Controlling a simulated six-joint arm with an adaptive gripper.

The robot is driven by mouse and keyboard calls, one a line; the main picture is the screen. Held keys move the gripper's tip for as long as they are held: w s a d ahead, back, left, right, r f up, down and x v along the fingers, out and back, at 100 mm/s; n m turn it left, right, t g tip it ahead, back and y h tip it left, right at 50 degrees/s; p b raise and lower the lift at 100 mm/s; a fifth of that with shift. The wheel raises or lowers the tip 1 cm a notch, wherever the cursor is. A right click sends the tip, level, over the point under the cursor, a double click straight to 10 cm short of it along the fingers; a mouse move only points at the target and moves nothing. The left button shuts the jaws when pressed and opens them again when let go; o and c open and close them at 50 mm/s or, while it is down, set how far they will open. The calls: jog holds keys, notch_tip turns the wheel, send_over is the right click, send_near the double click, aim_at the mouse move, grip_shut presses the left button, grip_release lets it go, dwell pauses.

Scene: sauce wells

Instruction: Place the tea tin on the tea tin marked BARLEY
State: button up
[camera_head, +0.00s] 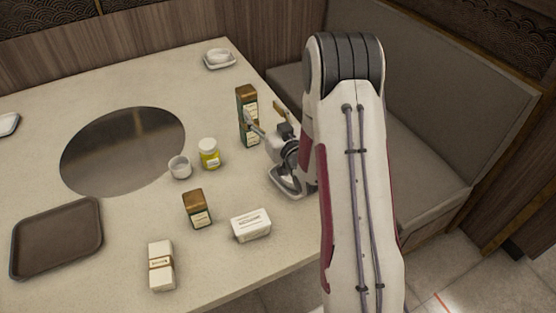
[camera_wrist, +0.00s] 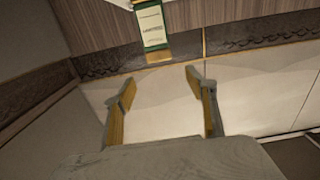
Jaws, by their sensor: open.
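A tall tea tin shape (camera_head: 242,101) with a brown top and green, white-labelled sides stands upright at the table's right side. I cannot tell whether it is one tin or two stacked. A shorter tea tin (camera_head: 199,217) with a brown lid and dark labelled body stands nearer the front. Neither label is readable enough in the head view to pick out BARLEY. My gripper (camera_head: 264,117) is open beside the tall shape, partly overlapping it. In the wrist view my gripper (camera_wrist: 160,86) has nothing between its fingers, and a green-edged tin label (camera_wrist: 153,27) shows beyond them.
A yellow jar (camera_head: 209,155) and white cup (camera_head: 180,167) stand left of my gripper. A white box (camera_head: 251,225) and a banded pale packet (camera_head: 161,266) lie at the front. A brown tray (camera_head: 99,210) is at left. The round dark inset (camera_head: 122,150) is clear.

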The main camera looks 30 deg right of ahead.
jog(key=s+a+r+g+h, duration=0.1)
jog(key=s+a+r+g, duration=0.45)
jog(key=s+r, duration=0.5)
jog(key=s+a+g, duration=0.2)
jog(key=s, duration=0.8)
jog(key=s+a+r+g, duration=0.1)
jog(key=s+a+g, duration=0.1)
jog(key=s, duration=0.7)
jog(key=s+a+r+g+y, duration=0.1)
jog(key=s+a, duration=0.3)
jog(key=s, duration=0.6)
jog(key=shift+s+r+g, duration=0.25)
jog(key=shift+s+g, duration=0.1)
jog(key=shift+g, duration=0.5)
